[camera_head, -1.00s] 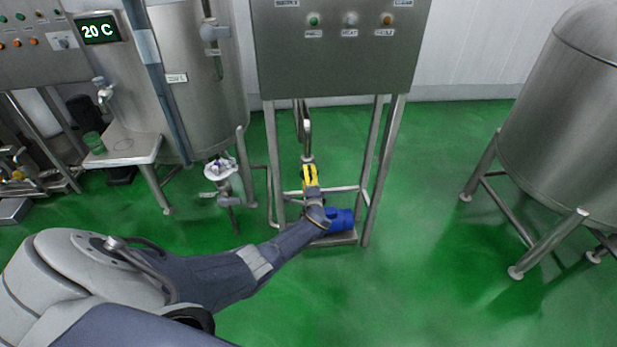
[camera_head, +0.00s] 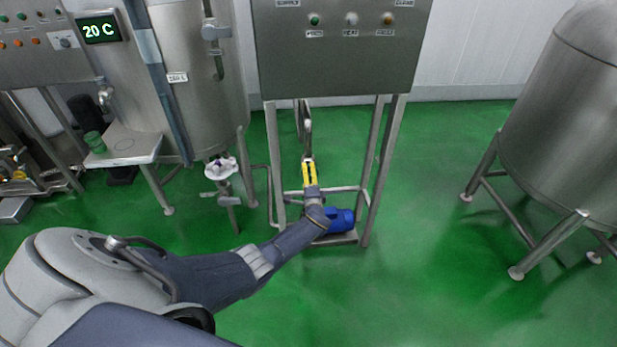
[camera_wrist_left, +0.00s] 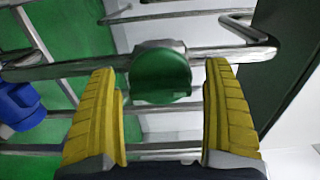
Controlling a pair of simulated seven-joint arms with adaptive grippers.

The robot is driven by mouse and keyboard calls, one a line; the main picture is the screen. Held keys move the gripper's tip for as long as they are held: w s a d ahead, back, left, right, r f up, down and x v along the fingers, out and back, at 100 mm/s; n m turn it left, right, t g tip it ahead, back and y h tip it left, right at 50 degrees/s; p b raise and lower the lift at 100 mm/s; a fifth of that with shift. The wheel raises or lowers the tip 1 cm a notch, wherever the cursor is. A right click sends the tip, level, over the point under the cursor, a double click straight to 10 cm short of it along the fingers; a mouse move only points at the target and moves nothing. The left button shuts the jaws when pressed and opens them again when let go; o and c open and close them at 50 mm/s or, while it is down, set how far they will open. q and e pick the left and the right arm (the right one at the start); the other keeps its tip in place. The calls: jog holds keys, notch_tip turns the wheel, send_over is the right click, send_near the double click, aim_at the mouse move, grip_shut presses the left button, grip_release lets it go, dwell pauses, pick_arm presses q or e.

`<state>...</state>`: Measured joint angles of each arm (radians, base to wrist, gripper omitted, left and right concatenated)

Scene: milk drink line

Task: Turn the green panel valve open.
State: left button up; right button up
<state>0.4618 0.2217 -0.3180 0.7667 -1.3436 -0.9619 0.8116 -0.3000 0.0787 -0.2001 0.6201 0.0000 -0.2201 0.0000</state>
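The green panel valve (camera_wrist_left: 160,75) shows in the left wrist view as a round green handle on a steel pipe. It sits between and just beyond the two yellow fingers of my left gripper (camera_wrist_left: 163,115). The fingers are apart, with a gap on each side of the handle. In the head view my left gripper (camera_head: 309,172) points at the pipework under the grey control panel (camera_head: 340,65), and the green handle is hidden there. My right gripper is in neither view.
A blue pump (camera_head: 341,219) sits low on the stand, just right of my left wrist; it also shows in the left wrist view (camera_wrist_left: 20,106). Stand legs (camera_head: 372,180) flank the gripper. A steel tank (camera_head: 565,110) stands at right, with open green floor between.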

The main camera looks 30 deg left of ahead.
pick_arm(q)
jog(key=shift+d, duration=0.1)
jog(key=v, duration=1.2)
dwell(0.5)
jog(key=s+d+f+g+h, duration=0.2)
jog(key=f+h, duration=0.1)
jog(key=f, duration=0.5)
jog(key=s+d+f+g+h, duration=0.1)
jog(key=s+f+h, duration=0.15)
jog(key=f, duration=0.55)
jog(key=s+d+f+n+g+h, duration=0.1)
jog(key=s+d+f+g+h, duration=0.1)
jog(key=s+f, duration=0.55)
jog(key=s+d+f+g+h, duration=0.2)
jog(key=s+d+f, duration=0.1)
jog(key=s+f, duration=0.4)
jog(key=s+d+f+n+g, duration=0.1)
jog(key=s+f, duration=0.4)
jog(key=s, duration=0.9)
jog(key=s+d+f+n+g+h, duration=0.1)
jog(key=s+f, duration=0.4)
jog(key=s, duration=0.9)
jog(key=s+d+f+n+g+h, duration=0.1)
jog(key=s+f, duration=0.4)
jog(key=s, duration=0.9)
jog(key=shift+d+f+n+g, duration=0.35)
jog(key=shift+d+n+g, duration=0.55)
jog(key=shift+n+g, duration=0.25)
